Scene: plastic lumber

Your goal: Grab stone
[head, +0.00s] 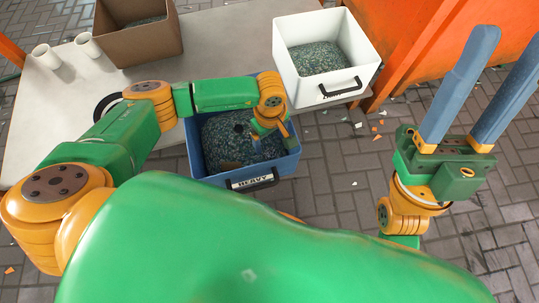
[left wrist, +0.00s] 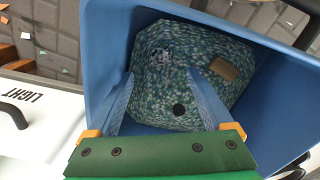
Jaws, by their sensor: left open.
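A blue bin (head: 195,150) labelled HEAVY holds a speckled blue-green mass; it also shows in the left wrist view (left wrist: 110,45). On this mass (left wrist: 165,90) are a small dark round spot (left wrist: 180,109) and a brown flat piece (left wrist: 223,68). I cannot tell for certain which of these is the stone. My left gripper (left wrist: 161,75) is open and points down into the bin, its two blue fingers apart over the speckled mass with nothing seen gripped between them. Its wrist hides part of the bin in the head view. My right gripper (head: 510,50) is open and empty at the right, fingers pointing up.
A white bin (head: 290,72), with similar speckled contents, stands right of the blue bin; its LIGHT label shows in the left wrist view (left wrist: 38,97). A brown box (head: 150,45) and two white cups (head: 88,45) stand on the pale table (head: 215,40). Scraps litter the brick floor.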

